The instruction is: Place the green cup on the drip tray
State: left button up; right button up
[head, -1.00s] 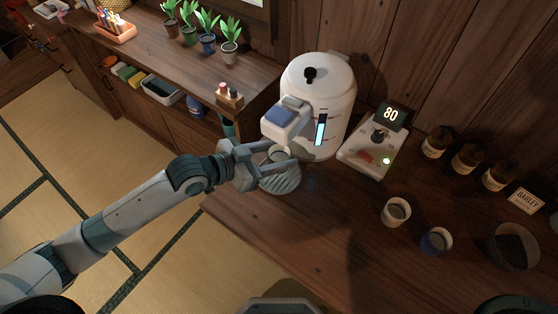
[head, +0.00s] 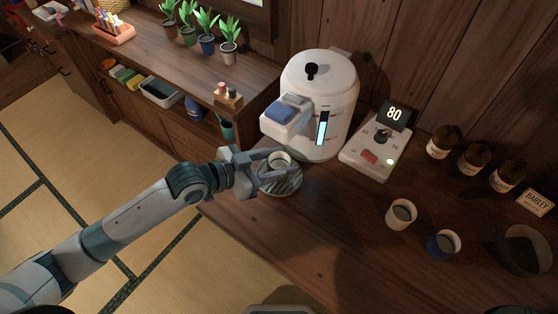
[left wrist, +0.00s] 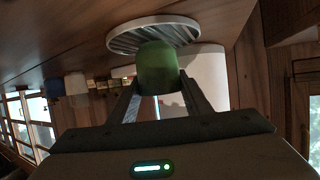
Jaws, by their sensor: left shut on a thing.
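The green cup (left wrist: 157,66) is held between the fingers of my left gripper (head: 281,158). My right gripper is not in view.
A white hot-water dispenser (head: 335,85) stands just behind the tray, its blue-topped spout (head: 282,115) overhanging. A control panel (head: 372,150) reads 80. A white cup (head: 400,214), blue cup (head: 443,244) and dark bowl (head: 524,251) stand to the right. The front counter is clear.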

pick_arm(q)
jog(key=shift+f, duration=0.1)
jog(key=o, duration=0.9)
jog(key=shift+o, duration=1.4)
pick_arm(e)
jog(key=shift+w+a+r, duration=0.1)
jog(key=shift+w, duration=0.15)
pick_arm(q)
jog(key=shift+s+a, duration=0.15)
jog(key=shift+a, duration=0.2)
jog(key=b+v, duration=0.2)
jog(key=v, duration=0.9)
jog(key=shift+r, duration=0.35)
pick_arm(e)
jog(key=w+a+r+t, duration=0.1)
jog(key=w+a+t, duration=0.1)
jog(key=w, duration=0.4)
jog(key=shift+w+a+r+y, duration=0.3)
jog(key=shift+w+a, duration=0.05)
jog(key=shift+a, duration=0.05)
